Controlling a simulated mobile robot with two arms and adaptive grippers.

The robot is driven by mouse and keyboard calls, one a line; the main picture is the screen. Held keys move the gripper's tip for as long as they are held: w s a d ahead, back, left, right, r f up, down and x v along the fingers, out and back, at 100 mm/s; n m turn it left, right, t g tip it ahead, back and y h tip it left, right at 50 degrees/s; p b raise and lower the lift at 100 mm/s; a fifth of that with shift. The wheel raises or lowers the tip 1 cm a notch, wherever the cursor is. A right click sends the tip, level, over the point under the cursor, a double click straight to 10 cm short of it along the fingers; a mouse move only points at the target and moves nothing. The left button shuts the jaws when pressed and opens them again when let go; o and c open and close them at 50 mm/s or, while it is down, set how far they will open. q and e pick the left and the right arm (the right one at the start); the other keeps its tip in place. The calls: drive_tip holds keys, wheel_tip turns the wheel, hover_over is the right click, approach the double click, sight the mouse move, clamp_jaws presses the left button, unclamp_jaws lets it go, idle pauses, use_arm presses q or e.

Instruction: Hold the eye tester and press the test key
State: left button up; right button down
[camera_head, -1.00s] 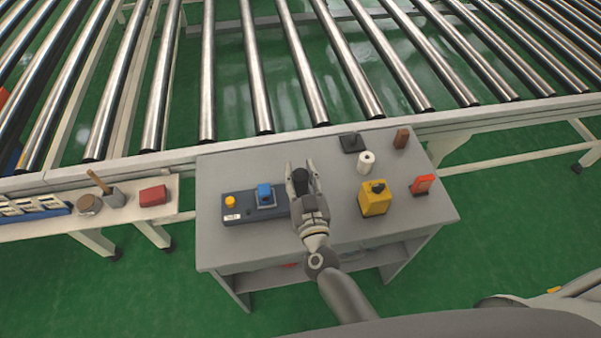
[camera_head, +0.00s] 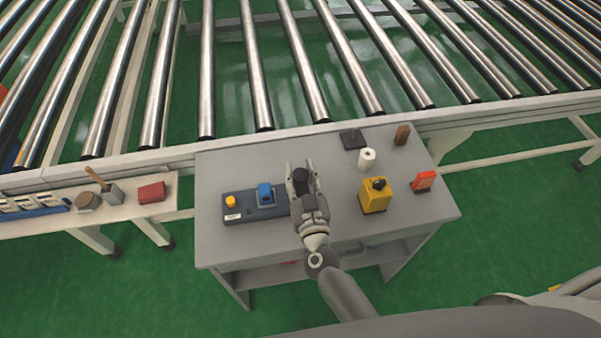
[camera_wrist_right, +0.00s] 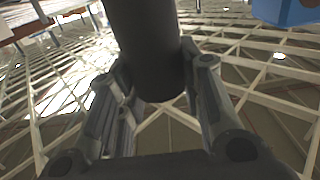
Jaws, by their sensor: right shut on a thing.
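A dark grey panel (camera_head: 238,217) lies on the left half of the grey table, with a yellow round button (camera_head: 230,201), a blue block (camera_head: 265,192) and a white label. My right gripper (camera_head: 302,172) is at the panel's right end, shut on a black cylinder (camera_head: 300,177). In the right wrist view, the black cylinder (camera_wrist_right: 152,50) stands between the fingers of the right gripper (camera_wrist_right: 155,75). The blue block's edge shows at the top right there (camera_wrist_right: 285,10). I cannot tell whether the panel or the cylinder is the eye tester. My left gripper is not in view.
The grey table (camera_head: 330,150) also bears a yellow box with a black knob (camera_head: 374,198), a white roll (camera_head: 366,160), an orange-red item (camera_head: 424,181), a brown block (camera_head: 402,135) and a black plate (camera_head: 353,140). A roller conveyor (camera_head: 260,75) runs behind it.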

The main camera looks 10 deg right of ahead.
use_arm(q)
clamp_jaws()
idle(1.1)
